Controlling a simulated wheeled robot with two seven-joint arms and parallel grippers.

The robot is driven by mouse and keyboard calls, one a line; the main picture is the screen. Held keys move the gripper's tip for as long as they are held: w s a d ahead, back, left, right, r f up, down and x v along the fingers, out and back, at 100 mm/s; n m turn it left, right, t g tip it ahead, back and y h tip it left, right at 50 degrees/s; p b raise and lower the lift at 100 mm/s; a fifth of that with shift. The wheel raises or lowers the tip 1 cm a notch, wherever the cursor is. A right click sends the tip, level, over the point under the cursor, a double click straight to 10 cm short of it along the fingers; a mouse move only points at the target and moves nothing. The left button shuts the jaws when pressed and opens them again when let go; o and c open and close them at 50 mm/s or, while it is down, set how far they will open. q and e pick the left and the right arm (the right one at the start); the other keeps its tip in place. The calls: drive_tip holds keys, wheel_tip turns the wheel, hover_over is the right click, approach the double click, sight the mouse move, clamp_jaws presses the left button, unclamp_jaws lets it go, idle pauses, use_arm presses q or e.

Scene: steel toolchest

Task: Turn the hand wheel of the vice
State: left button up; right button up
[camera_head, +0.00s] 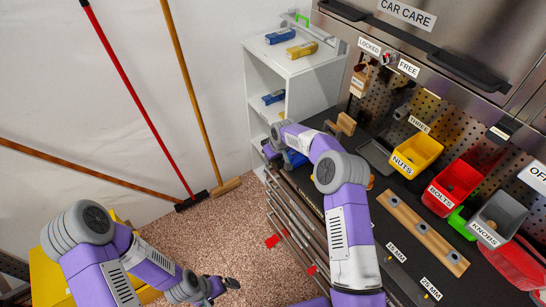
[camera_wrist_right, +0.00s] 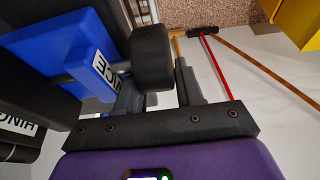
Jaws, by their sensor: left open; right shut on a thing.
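The blue vice (camera_head: 294,159) is at the far left end of the dark workbench, partly hidden behind my right arm. In the right wrist view, its blue body (camera_wrist_right: 90,55) carries a white label, partly cut off. A shaft runs from it to the black round hand wheel (camera_wrist_right: 153,55). My right gripper (camera_wrist_right: 157,78) is shut on the hand wheel, with a finger on each side; the exact contact is hard to see. In the head view, the right gripper is mostly hidden by my arm. My left gripper (camera_head: 226,285) is open and empty above the floor, away from the bench.
The bench holds a grey tray (camera_head: 376,156), a wooden strip (camera_head: 420,230) and yellow (camera_head: 418,152), red (camera_head: 455,186) and grey (camera_head: 500,217) bins. A white shelf (camera_head: 262,90) stands behind the vice. Brooms lean on the wall. The brown floor beside the drawers is mostly clear.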

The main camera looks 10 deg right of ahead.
idle(0.3)
drive_tip(key=o, duration=0.7)
drive_tip(key=v, duration=0.7)
drive_tip(key=shift+s+r, duration=0.15)
drive_tip(key=shift+r, duration=0.05)
drive_tip(key=shift+f, duration=0.1)
